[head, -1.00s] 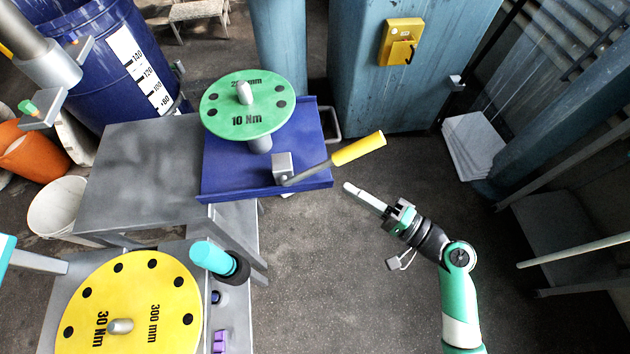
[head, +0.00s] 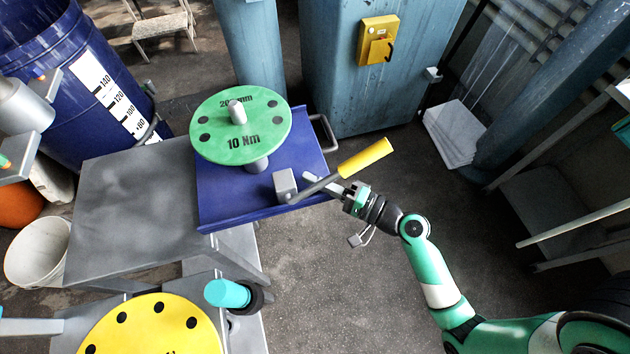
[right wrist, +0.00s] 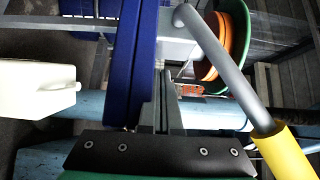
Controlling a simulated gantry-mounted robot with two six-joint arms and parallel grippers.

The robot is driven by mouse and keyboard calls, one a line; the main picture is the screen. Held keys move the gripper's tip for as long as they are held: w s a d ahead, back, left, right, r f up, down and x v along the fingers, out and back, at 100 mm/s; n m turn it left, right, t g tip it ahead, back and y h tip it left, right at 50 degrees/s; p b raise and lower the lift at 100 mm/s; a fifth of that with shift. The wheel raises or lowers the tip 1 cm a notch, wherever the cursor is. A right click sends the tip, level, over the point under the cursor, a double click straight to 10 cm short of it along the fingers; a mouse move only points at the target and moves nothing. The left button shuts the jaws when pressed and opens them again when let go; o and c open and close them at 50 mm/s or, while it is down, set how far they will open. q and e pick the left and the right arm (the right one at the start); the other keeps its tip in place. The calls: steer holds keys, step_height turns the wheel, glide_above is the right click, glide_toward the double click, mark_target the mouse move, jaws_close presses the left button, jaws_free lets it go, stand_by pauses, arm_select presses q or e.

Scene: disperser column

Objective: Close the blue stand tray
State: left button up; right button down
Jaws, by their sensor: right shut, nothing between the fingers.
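The blue stand tray (head: 222,205) sticks out to the right of the grey stand table in the head view. It carries a green disc (head: 262,140) marked 10 Nm and a grey block with a crank lever ending in a yellow handle (head: 366,158). My right gripper (head: 312,180) is shut and empty at the tray's right edge, under the lever; I cannot tell if it touches. In the right wrist view the tray's blue edge (right wrist: 133,70) is just left of the fingers (right wrist: 165,105), and the yellow handle (right wrist: 285,152) is at right. My left gripper is not clearly seen.
The grey table top (head: 130,195) lies left of the tray. A yellow disc (head: 150,330) and a cyan-handled part (head: 228,293) are at the front. A blue cabinet (head: 375,90) stands behind. The floor right of the tray is open.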

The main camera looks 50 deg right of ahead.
steer(key=shift+a+f, duration=0.2)
steer(key=shift+a, duration=0.8)
steer(key=shift+w+d+r, duration=0.1)
steer(key=shift+d, duration=0.15)
arm_select(q)
steer(key=shift+s+a+y, duration=0.1)
steer(key=shift+a+y, duration=0.2)
steer(key=shift+a, duration=0.45)
arm_select(e)
steer(key=shift+a, duration=0.1)
